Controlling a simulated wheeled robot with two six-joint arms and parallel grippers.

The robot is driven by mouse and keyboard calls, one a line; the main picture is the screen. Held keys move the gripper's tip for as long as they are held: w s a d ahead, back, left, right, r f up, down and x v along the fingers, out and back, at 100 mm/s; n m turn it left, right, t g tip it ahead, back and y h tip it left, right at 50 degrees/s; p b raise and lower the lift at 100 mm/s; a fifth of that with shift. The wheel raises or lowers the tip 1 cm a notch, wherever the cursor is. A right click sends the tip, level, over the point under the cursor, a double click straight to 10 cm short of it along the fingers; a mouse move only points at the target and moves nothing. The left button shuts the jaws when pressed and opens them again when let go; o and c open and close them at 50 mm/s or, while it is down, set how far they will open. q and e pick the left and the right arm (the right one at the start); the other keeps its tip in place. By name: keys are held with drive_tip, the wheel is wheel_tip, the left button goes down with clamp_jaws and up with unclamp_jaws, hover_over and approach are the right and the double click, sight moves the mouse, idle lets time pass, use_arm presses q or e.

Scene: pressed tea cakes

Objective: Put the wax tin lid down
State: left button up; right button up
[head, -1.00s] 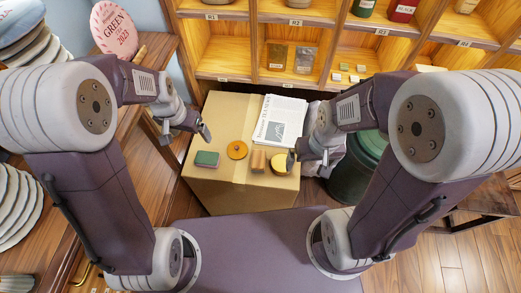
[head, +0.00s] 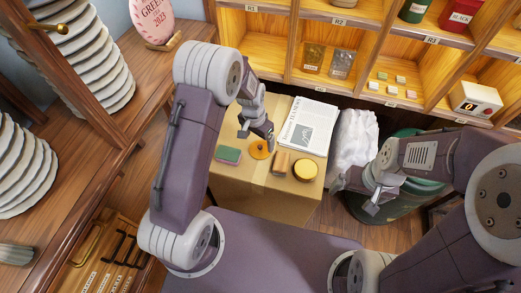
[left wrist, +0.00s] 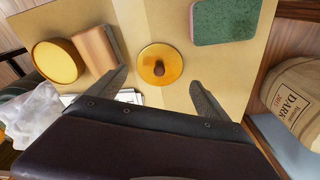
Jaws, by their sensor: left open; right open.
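The wax tin lid, an orange disc with a dark knob (head: 258,151), lies flat on the cardboard box (head: 240,185). The left wrist view shows the lid (left wrist: 160,65) on the bare box top, framed by the two fingers. My left gripper (head: 269,141) is open just above it, holding nothing, and hides part of it in the head view. The round wax tin (head: 305,170), with yellow wax and a dark rim, stands uncovered at the box's right front. My right gripper (head: 358,196) is open and empty, right of the box.
A green sponge (head: 229,155) lies left of the lid, and a wooden block (head: 281,163) between lid and tin. A newspaper (head: 308,125) lies behind. A crumpled white bag (head: 354,140) and a green bin (head: 402,210) stand right of the box.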

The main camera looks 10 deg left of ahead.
sight(260, 146)
use_arm(q)
wheel_tip(260, 146, down, 4)
drive_tip(key=shift+w+d+f+b, duration=0.1)
drive_tip(key=shift+d+b, duration=0.05)
drive_tip(key=shift+b, duration=0.3)
drive_tip(key=shift+w+f, duration=0.15)
drive_tip(key=shift+f, duration=0.25)
drive_tip(key=shift+c, duration=0.7)
drive_tip(key=c, duration=1)
drive_tip(key=shift+o, duration=0.2)
drive_tip(key=shift+r, duration=0.15)
drive_tip(key=r, duration=0.3)
drive_tip(key=r+p, duration=0.1)
drive_tip(key=shift+d+r, duration=0.3)
drive_tip(key=shift+d, duration=0.1)
drive_tip(key=s+d+r, duration=0.1)
drive_tip(key=d+r, duration=0.2)
drive_tip(key=d, duration=0.2)
drive_tip(key=s+d+r+p, duration=0.1)
drive_tip(key=s+d+r, duration=0.1)
drive_tip(key=d, duration=0.3)
drive_tip(key=shift+d+r, duration=0.3)
drive_tip(key=shift+r, duration=0.3)
